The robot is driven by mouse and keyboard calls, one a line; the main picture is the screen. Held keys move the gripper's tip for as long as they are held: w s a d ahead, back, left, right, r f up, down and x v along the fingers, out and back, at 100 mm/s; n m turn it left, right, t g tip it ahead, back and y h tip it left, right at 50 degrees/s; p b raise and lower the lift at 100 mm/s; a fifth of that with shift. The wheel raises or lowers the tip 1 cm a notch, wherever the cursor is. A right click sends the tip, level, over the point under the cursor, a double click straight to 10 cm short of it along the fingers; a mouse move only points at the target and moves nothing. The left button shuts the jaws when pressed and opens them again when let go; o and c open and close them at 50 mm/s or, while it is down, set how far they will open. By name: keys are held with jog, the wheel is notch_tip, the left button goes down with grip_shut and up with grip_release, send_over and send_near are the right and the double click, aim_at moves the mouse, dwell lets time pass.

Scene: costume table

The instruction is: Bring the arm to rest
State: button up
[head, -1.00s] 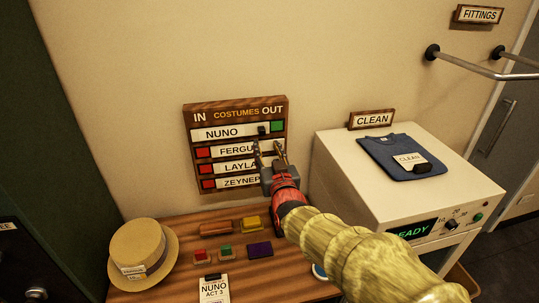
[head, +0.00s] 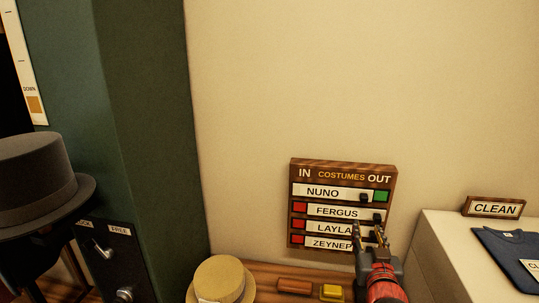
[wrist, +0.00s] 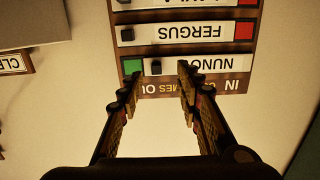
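My gripper (head: 370,236) is in front of the lower right part of the costumes board (head: 301,173) in the head view. In the wrist view my gripper (wrist: 158,82) has its two fingers spread apart with nothing between them. The board (wrist: 187,53) appears upside down there, beyond the fingertips. The NUNO row (head: 324,191) has its dark slider (head: 364,198) toward the right, next to a green square (head: 381,196). The FERGUS row (head: 337,212) shows a red square on the left. The gripper covers part of the lower rows in the head view.
A straw hat (head: 222,281), a brown block (head: 294,286) and a yellow block (head: 332,292) lie on the wooden table below the board. A grey top hat (head: 40,178) is at far left.

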jog(key=s+a+f+g+y, duration=0.2)
jog(key=s+a+f+g, duration=0.15)
jog(key=s+f, duration=0.25)
jog(key=s+a+f+g+y, duration=0.1)
jog(key=s+a+f+g, duration=0.1)
jog(key=s+f+g, duration=0.35)
jog(key=s+a+r+n+g, duration=0.1)
jog(key=s+a+r, duration=0.2)
jog(key=s, duration=0.4)
jog(key=s+a+r+n+y, duration=0.1)
jog(key=s+a+r+n, duration=0.1)
jog(key=s, duration=0.6)
jog(key=a+r, duration=0.1)
jog(key=a, duration=0.1)
jog(key=shift+s+a+r+g+y, duration=0.2)
jog(key=shift+a+g+y, duration=0.1)
jog(key=shift+g, duration=0.1)
